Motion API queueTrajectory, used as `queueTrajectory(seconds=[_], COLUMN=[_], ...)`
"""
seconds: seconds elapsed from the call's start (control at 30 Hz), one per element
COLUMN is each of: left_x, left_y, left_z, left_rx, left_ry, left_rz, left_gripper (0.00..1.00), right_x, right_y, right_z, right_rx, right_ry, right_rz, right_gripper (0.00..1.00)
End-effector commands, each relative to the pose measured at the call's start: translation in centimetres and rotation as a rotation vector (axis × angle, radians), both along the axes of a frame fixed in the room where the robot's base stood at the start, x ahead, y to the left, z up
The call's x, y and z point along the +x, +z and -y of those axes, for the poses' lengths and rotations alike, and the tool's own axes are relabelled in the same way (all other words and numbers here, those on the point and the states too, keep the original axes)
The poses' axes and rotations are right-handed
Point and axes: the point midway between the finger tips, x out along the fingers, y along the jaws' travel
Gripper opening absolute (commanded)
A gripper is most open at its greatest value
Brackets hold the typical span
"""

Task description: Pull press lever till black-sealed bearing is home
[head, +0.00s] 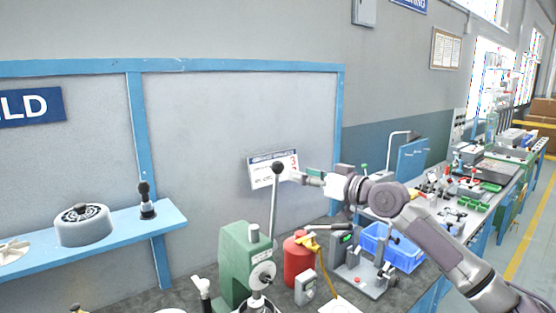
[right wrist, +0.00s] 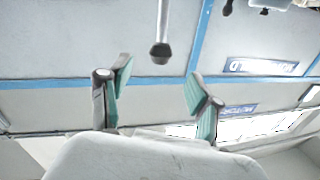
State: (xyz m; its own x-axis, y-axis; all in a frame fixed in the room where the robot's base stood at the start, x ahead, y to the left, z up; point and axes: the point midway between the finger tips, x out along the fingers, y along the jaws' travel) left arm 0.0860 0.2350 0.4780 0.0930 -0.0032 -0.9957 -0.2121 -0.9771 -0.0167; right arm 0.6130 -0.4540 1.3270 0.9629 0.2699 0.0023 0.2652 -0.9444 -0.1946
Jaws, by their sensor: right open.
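The green arbor press (head: 236,262) stands on the bench at the bottom middle of the head view. Its press lever (head: 273,215) points almost straight up and ends in a dark ball knob (head: 277,168). My right gripper (head: 300,177) is just right of the knob, its fingers toward it. In the right wrist view my right gripper (right wrist: 160,72) is open, fingers spread. The lever knob (right wrist: 160,53) shows in line with the gap between them, touching neither finger. I cannot make out the black-sealed bearing. My left gripper is not in view.
A red canister (head: 298,260) stands right of the press. A grey fixture (head: 362,275) and a blue bin (head: 405,257) stand farther right. A blue shelf (head: 115,238) on the left holds a round grey part (head: 82,228). The air around the lever's upper end looks clear.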

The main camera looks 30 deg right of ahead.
Motion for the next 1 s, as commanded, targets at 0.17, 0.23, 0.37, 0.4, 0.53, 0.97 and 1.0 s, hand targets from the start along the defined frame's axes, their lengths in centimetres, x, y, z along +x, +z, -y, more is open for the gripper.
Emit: queueTrajectory(seconds=[0.17,0.23,0.37,0.4,0.53,0.97,1.0], left_x=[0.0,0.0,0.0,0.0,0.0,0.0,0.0], left_y=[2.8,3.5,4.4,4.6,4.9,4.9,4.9], left_z=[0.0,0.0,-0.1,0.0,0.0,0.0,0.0], left_rx=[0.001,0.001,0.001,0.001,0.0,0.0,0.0], left_ry=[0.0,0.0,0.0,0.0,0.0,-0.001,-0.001], left_rz=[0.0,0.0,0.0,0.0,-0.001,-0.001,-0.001], left_gripper=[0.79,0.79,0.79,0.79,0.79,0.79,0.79], right_x=[3.3,4.7,6.7,7.1,8.1,8.5,8.5], right_y=[0.8,0.7,0.4,0.4,0.2,-0.1,-0.1], right_z=[-1.1,-1.4,-2.0,-2.1,-2.4,-2.5,-2.5], right_rx=[0.003,0.005,0.002,0.001,-0.001,-0.003,-0.003], right_ry=[0.003,0.001,0.001,0.001,0.001,0.001,0.001], right_rz=[0.003,0.002,0.0,0.001,0.0,-0.001,-0.001], right_gripper=[0.63,0.63,0.63,0.63,0.63,0.5,0.43])
